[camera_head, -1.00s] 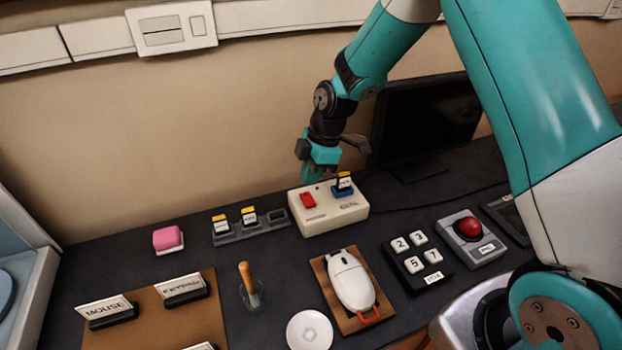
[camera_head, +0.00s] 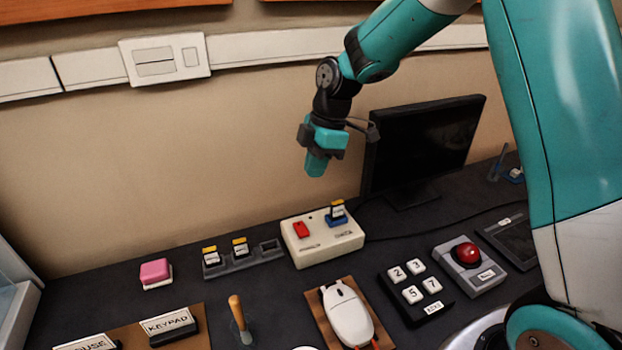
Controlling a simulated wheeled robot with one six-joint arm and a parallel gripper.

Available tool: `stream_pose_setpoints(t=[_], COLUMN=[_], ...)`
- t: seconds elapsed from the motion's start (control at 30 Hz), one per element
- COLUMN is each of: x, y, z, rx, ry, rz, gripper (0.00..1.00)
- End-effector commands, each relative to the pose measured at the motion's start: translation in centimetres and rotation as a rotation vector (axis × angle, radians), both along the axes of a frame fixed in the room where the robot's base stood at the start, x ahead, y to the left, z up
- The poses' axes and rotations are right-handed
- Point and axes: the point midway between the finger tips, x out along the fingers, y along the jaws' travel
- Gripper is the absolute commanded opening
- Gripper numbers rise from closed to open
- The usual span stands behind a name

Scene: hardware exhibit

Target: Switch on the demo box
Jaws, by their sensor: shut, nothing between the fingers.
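The demo box (camera_head: 322,249) is a cream box on the dark table, below the middle of the view. It has a red switch (camera_head: 301,230) on the left of its top and a small dark dot beside it. A blue piece (camera_head: 336,218) with a dark, yellow-topped tag stands at the right of its top. My gripper (camera_head: 316,168) is shut and empty, pointing down. It hangs in the air above the box, clear of the switch. Whether the small dot is lit cannot be told.
A rack (camera_head: 243,258) with two tagged pieces and an empty slot stands left of the box. A monitor (camera_head: 421,145) stands behind right. A mouse (camera_head: 347,316), number keys (camera_head: 415,288) and a red button (camera_head: 466,254) are in front. A pink block (camera_head: 155,271) lies left.

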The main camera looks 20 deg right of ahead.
Motion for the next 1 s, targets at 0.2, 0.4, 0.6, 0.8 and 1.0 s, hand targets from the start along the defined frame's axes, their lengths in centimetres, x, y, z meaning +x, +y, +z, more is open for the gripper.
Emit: stream_pose_setpoints(t=[0.2, 0.4, 0.6, 0.8, 1.0], x=[0.5, 0.5, 0.5, 0.5, 0.5], y=[2.3, 3.0, 2.9, 2.8, 2.8], z=[-0.3, 0.3, 0.4, -0.2, -3.2], rx=[-0.177, -0.256, -0.258, -0.258, -0.258], ry=[-0.005, -0.007, -0.007, -0.005, -0.002], rz=[0.010, -0.005, -0.010, -0.009, -0.008], gripper=[0.00, 0.00, 0.00, 0.00, 0.00])
